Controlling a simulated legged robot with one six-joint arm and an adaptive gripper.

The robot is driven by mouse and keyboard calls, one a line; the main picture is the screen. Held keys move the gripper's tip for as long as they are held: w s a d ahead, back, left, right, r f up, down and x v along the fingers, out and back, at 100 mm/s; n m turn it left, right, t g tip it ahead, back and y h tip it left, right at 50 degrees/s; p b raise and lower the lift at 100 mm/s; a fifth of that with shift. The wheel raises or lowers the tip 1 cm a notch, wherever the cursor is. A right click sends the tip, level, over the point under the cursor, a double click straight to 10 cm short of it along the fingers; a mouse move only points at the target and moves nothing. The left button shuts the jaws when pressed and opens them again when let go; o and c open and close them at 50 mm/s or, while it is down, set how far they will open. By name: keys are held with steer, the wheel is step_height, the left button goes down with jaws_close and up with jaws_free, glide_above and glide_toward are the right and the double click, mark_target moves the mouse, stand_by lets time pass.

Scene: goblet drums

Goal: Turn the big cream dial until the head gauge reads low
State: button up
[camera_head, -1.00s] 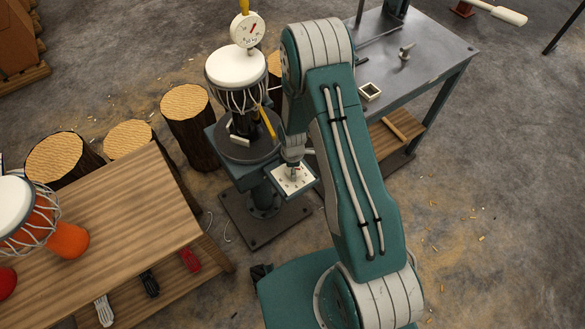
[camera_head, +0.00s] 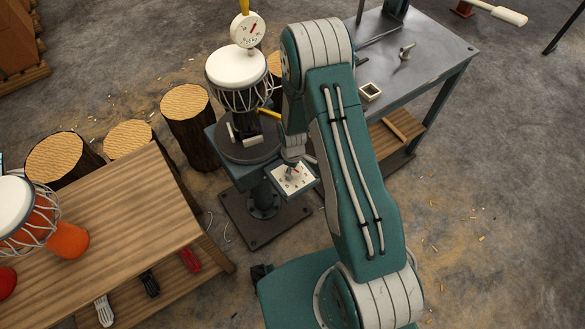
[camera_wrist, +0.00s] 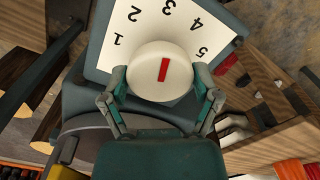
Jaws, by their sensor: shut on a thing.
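The big cream dial (camera_wrist: 150,84) has a red mark, whose upper end points roughly at 3. It sits on a white plate (camera_wrist: 113,58) numbered 1 to 5, also seen in the head view (camera_head: 305,181). My gripper (camera_wrist: 160,76) is shut on the dial, with a finger on either side. In the head view, my gripper (camera_head: 292,160) is over the plate and hides most of the dial. The head gauge (camera_head: 246,35) is a white round face with a red needle above the drum (camera_head: 236,66); its reading is too small to tell.
The drum stands on a round dark turntable (camera_head: 226,149) beside the plate. A yellow bar (camera_head: 269,113) sticks out near the drum's base. A wooden bench (camera_head: 120,208) is at the left, a metal table (camera_head: 430,50) at the back right. Log stumps (camera_head: 188,115) stand behind.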

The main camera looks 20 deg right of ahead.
steer(key=o, duration=1)
steer(key=shift+c, duration=0.2)
step_height(320, 180, up, 12)
stand_by(0.4)
